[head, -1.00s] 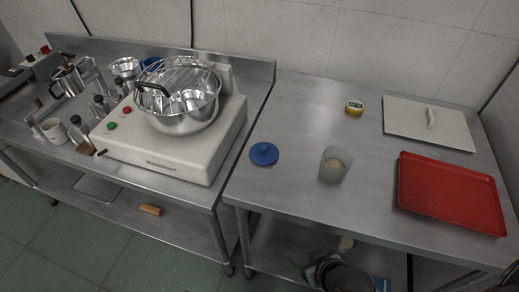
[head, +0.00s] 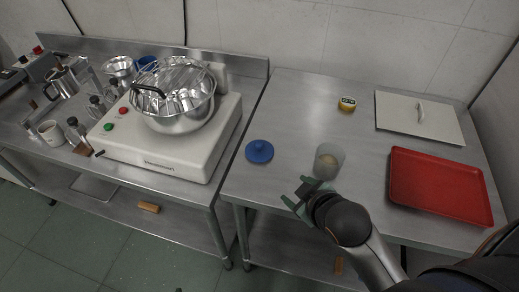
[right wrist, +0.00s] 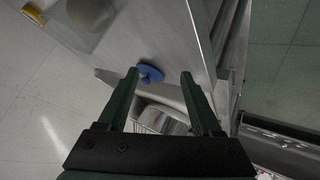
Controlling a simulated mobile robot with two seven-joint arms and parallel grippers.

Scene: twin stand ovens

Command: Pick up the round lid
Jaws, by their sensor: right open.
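The round lid (head: 259,152) is blue with a small knob on top. It lies flat on the steel table, near its left front part. My right gripper (head: 296,193) is open and empty at the table's front edge, to the right of the lid and nearer to me, apart from it. In the right wrist view, the lid (right wrist: 150,73) shows beyond and between the two green fingertips (right wrist: 160,78). My left gripper is not in view.
A translucent cup (head: 328,161) stands right of the lid, close to my right gripper. A red tray (head: 440,185), a white board with a handle (head: 420,117) and a yellow timer (head: 347,104) lie farther right. A white machine with a steel bowl (head: 170,145) stands left.

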